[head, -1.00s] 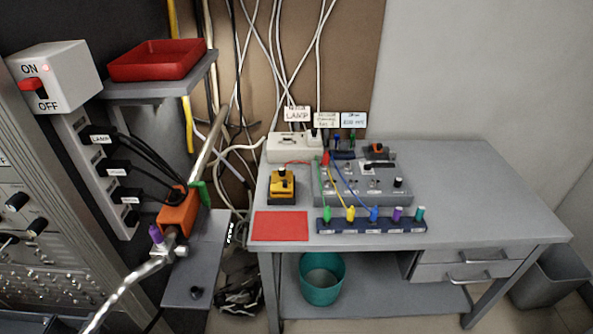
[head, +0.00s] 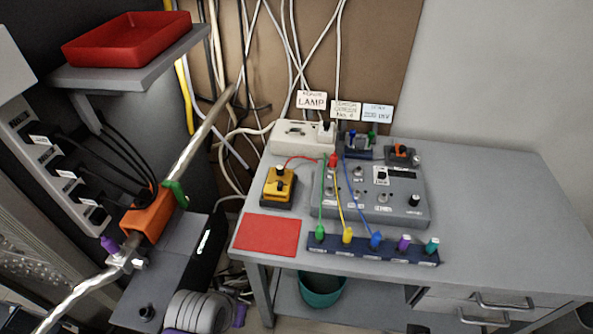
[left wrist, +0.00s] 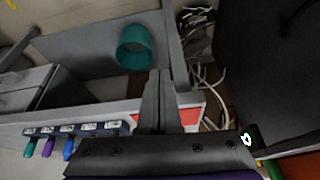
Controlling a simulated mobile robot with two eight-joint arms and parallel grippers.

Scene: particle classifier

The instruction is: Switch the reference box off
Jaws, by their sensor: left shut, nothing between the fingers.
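No readable label names the reference box, so I cannot tell which unit it is. On the desk a small yellow box (head: 278,187) carries a black control on top; its position is too small to read. Right of it stands a grey console (head: 395,208) with knobs, switches and a dark display. My left gripper (left wrist: 158,78) shows in the left wrist view, fingers shut and empty, apart from the boxes and near the red mat (left wrist: 190,117). A grey ribbed arm part of mine is at the bottom of the head view; its fingers are hidden there. My right gripper is not in view.
A terminal strip (head: 330,248) with coloured plugs lies along the desk front. Cables run from it to the console. A white socket box (head: 292,140) and labels stand behind. An orange clamp (head: 147,216) on a metal rod is left of the desk. The desk's right side is clear.

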